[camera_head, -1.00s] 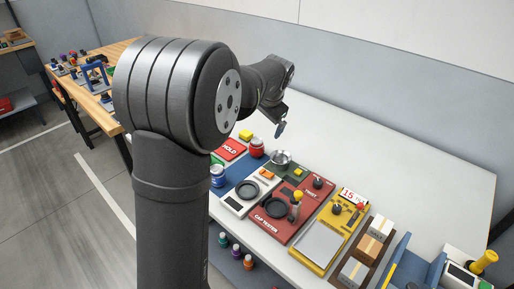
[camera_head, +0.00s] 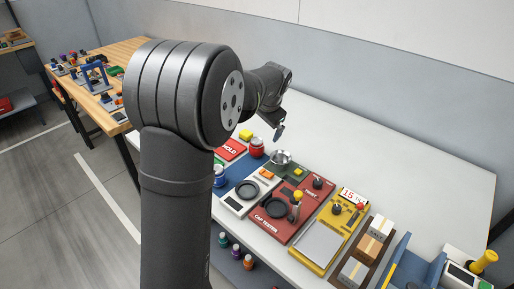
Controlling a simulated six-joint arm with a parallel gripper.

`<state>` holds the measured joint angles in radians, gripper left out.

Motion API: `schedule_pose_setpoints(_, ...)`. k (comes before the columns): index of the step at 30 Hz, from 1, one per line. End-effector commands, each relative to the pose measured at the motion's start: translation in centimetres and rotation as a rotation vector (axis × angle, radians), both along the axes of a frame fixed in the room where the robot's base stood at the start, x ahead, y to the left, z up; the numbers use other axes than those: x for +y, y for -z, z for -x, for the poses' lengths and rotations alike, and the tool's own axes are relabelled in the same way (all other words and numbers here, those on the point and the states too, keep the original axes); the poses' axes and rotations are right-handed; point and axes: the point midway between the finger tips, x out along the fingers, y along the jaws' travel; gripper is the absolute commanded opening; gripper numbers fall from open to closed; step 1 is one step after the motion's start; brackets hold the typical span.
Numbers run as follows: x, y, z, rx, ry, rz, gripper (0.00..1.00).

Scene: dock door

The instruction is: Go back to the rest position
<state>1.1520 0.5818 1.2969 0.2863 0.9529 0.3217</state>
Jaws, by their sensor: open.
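My gripper (camera_head: 279,132) is above the white table, near its back left, at the end of my dark arm. One slim fingertip shows below the wrist. The rest of the jaws is hidden by the wrist or too small to make out. Nothing is seen held in it. It appears apart from the things on the table, with the metal bowl (camera_head: 281,158) and a red jar (camera_head: 256,147) showing just below it in the picture.
On the white table (camera_head: 420,160) stand a red cap tester (camera_head: 283,224), a yellow scale (camera_head: 322,245), boxes in a brown tray (camera_head: 345,283) and a blue holder (camera_head: 420,265). The back right of the table is bare. A wooden bench (camera_head: 120,62) stands at the left.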

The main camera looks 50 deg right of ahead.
Motion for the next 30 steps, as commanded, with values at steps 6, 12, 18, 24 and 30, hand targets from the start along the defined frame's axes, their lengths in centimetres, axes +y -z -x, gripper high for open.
schedule_pose_setpoints(6,0.5,-2.8,1.0,-0.001,0.002,0.005,1.0)
schedule_pose_setpoints(12,1.3,-6.4,2.3,-0.001,0.002,0.003,1.0)
schedule_pose_setpoints(18,1.8,-8.7,3.2,0.0,0.002,0.002,1.0)
schedule_pose_setpoints(24,1.9,-9.1,3.4,0.001,0.002,-0.001,1.0)
schedule_pose_setpoints(30,1.9,-9.1,3.4,0.001,0.002,-0.001,1.0)
